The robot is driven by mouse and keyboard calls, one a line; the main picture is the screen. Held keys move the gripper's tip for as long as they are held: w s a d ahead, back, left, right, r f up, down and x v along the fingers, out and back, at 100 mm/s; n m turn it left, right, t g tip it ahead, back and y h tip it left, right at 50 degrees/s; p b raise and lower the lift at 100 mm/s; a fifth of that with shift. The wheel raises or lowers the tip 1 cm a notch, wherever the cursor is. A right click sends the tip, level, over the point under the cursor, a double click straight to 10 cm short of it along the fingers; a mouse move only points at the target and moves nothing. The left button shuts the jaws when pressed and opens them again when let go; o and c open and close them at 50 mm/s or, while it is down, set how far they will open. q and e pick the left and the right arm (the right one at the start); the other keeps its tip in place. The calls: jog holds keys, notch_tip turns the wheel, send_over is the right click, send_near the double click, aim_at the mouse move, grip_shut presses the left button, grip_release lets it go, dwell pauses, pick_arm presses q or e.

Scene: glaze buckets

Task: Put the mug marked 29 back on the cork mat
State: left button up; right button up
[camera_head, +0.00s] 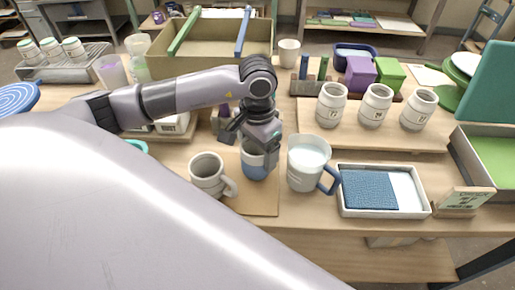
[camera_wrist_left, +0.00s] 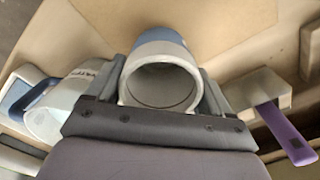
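My left gripper (camera_head: 256,143) reaches down from above onto a mug (camera_head: 256,170) with a white upper part and a blue lower part. In the left wrist view the mug (camera_wrist_left: 160,72) sits between the two fingers (camera_wrist_left: 160,85), its open rim facing the camera. No number is readable on it. The tan cork mat (camera_head: 262,203) lies beneath and in front of this mug, and also shows in the left wrist view (camera_wrist_left: 215,25). I cannot tell whether the mug's base touches the mat. My right gripper is not in view.
A plain off-white mug (camera_head: 207,171) stands close left, its handle over the mat edge. A white water pitcher (camera_head: 306,163) with a blue handle stands close right. A white tray (camera_head: 411,211) with blue cloth is further right. Marked jars (camera_head: 375,106) stand behind on a board.

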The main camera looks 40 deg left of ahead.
pick_arm(q)
jog(key=shift+o, duration=1)
jog(key=shift+r, duration=0.15)
jog(key=shift+r, duration=0.2)
notch_tip(320, 180, up, 12)
jog(key=b, duration=0.1)
jog(key=shift+f, duration=0.15)
